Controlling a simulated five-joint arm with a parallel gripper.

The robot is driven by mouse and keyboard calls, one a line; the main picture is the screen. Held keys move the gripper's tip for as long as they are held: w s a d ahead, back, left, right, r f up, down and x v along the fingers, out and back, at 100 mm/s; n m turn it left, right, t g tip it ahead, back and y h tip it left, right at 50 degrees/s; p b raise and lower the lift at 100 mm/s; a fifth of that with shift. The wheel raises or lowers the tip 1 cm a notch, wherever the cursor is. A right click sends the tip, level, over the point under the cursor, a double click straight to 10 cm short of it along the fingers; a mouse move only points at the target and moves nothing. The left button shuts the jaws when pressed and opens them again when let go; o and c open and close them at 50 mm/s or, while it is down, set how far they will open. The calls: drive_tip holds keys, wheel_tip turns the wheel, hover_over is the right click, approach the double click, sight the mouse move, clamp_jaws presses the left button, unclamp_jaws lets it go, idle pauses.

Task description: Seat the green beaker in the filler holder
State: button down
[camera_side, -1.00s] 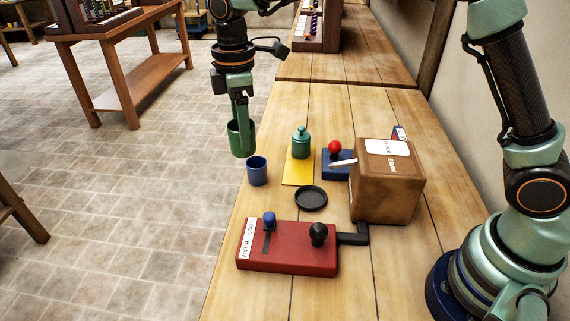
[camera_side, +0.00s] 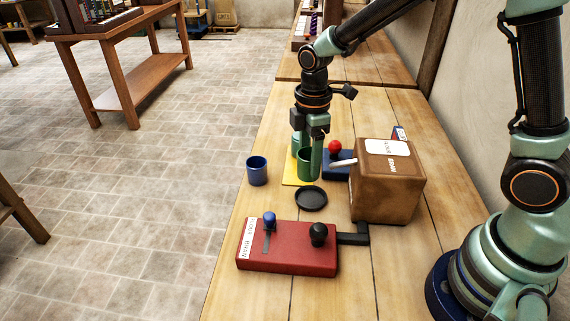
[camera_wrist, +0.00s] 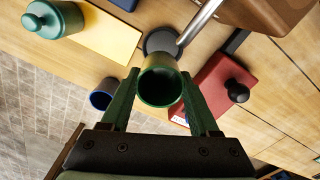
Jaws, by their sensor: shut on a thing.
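The green beaker (camera_side: 309,166) is upright between the fingers of my gripper (camera_side: 308,150), which is shut on it. In the wrist view the beaker (camera_wrist: 160,85) sits between the two green fingers (camera_wrist: 160,100), its open mouth toward the camera. The filler holder appears to be the round black dish (camera_side: 311,198) on the bench, empty, just in front of and below the beaker in the side view. In the wrist view the dish (camera_wrist: 158,42) shows partly behind the beaker, under the metal spout (camera_wrist: 199,22). The beaker looks raised above the bench.
The brown box (camera_side: 388,182) with the spout stands right of the beaker. A red lever panel (camera_side: 287,248) lies in front. A blue cup (camera_side: 257,171) stands left. A green lidded jar (camera_wrist: 54,19) on a yellow mat (camera_wrist: 112,37) is partly hidden behind my gripper in the side view.

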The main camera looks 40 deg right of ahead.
drive_tip(key=shift+s+d+f, duration=0.35)
drive_tip(key=shift+f, duration=2.9)
drive_tip(key=shift+f, duration=0.55)
drive_tip(key=shift+c, duration=2.1)
unclamp_jaws()
drive_tip(key=shift+r, duration=5.45)
